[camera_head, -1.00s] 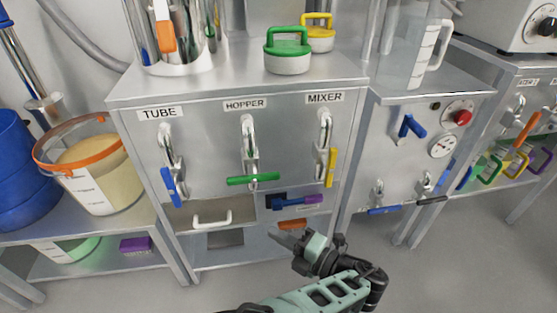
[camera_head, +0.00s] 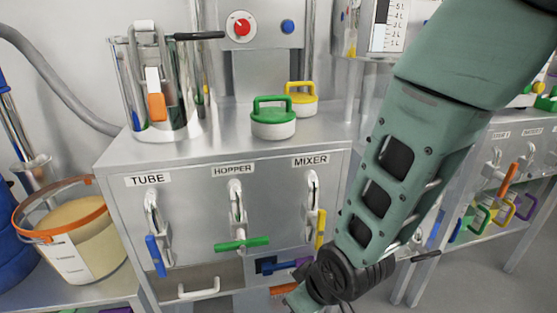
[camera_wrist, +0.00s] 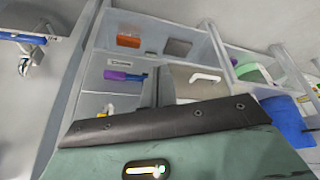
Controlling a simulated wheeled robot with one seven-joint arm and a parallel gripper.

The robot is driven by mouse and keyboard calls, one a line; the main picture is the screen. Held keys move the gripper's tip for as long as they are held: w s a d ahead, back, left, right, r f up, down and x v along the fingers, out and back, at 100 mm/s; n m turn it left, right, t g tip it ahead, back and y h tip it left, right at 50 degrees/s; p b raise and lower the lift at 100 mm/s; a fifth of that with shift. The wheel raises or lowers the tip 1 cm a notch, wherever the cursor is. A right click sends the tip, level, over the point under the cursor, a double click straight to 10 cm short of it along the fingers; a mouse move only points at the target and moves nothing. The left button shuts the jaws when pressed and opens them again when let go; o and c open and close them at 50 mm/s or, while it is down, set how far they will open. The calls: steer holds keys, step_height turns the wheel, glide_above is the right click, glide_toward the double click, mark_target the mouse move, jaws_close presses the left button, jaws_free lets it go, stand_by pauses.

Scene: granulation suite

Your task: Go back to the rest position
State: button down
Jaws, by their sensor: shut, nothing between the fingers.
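My gripper (camera_head: 300,298) is low at the bottom edge of the head view, in front of the lower part of the steel cabinet. Only a teal piece of it shows there and the fingertips are cut off. My teal arm comes down from the upper right to it. In the wrist view a dark bar and a teal body, parts of my own arm end, fill the lower half. The gripper is shut and I see nothing held in it.
The cabinet (camera_head: 205,205) has TUBE, HOPPER and MIXER latches with a blue, a green (camera_head: 241,244) and a yellow handle. A white drawer handle (camera_head: 199,291) is below. Green-lidded (camera_head: 273,122) and yellow-lidded (camera_head: 301,98) pots stand on top. A bucket (camera_head: 72,238) stands left.

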steer(key=s+d+r+m+g+h, duration=0.1)
steer(key=s+d+r+g, duration=0.1)
steer(key=s+d+r, duration=0.5)
steer(key=s+d+r+g+h, duration=0.1)
steer(key=s+d+r+g, duration=0.15)
steer(key=s+r, duration=0.45)
step_height(320, 180, up, 33)
steer(key=w+p, duration=0.1)
steer(key=p, duration=3.1)
steer(key=shift+w+f+t, duration=0.15)
steer(key=shift+w+t, duration=0.1)
steer(key=shift+t, duration=0.1)
